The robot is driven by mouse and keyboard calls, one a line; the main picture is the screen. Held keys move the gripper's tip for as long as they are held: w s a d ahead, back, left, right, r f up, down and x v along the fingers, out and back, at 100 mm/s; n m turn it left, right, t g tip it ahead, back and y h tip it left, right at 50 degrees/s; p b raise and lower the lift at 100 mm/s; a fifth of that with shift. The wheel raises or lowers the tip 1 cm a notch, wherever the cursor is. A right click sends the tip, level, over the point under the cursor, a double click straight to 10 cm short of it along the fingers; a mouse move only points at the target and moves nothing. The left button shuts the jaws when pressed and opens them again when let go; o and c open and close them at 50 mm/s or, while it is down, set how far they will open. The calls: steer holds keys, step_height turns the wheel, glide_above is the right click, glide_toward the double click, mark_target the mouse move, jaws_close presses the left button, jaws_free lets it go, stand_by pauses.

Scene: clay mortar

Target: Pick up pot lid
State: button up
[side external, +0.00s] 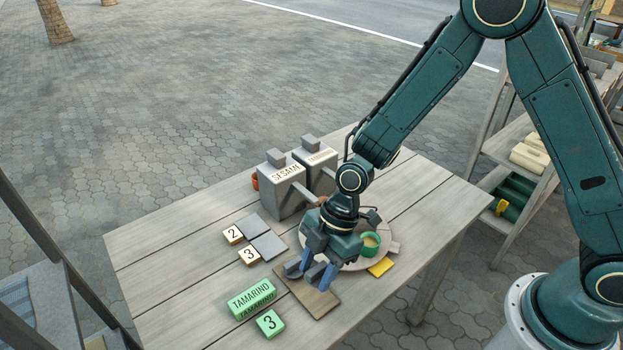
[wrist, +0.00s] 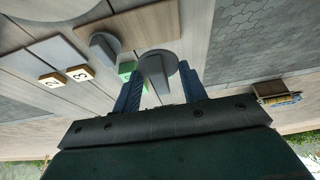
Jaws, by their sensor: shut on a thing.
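My gripper (side external: 318,268) has its blue fingers low over the near part of the table, at the brown board (side external: 322,303). It is shut on a grey pot lid (wrist: 158,72), a round disc with a raised bar, which shows between the fingers in the wrist view. A second grey lid-like piece (wrist: 103,47) lies on the board beside it; in the side view it is at the left of the fingers (side external: 292,269). I cannot tell whether the held lid still touches the board.
Grey canisters marked SESAME (side external: 283,185) and TAMARIND (side external: 318,165) stand behind. A green cup (side external: 370,243) sits on a round tray (side external: 345,262) near a yellow piece (side external: 380,267). Green TAMARIND (side external: 252,299) and 3 (side external: 270,323) blocks lie in front.

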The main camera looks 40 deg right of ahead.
step_height(320, 180, up, 13)
steer(key=shift+r, duration=0.2)
stand_by(0.3)
steer(key=shift+d, duration=0.1)
stand_by(0.4)
steer(key=m, duration=0.2)
glide_toward(318, 267)
steer(key=w+d, duration=0.2)
steer(key=d, duration=0.1)
steer(key=d+f+m+t, duration=0.1)
steer(key=d+f+m, duration=0.1)
steer(key=d+f, duration=0.3)
steer(key=s+d, duration=0.1)
steer(key=d, duration=0.3)
steer(key=shift+d+f+m+t, duration=0.3)
steer(key=shift+f+m+t, duration=0.1)
steer(key=shift+f, duration=0.25)
steer(key=shift+f, duration=2.15)
steer(key=shift+a+f, duration=0.1)
steer(key=shift+f, duration=0.35)
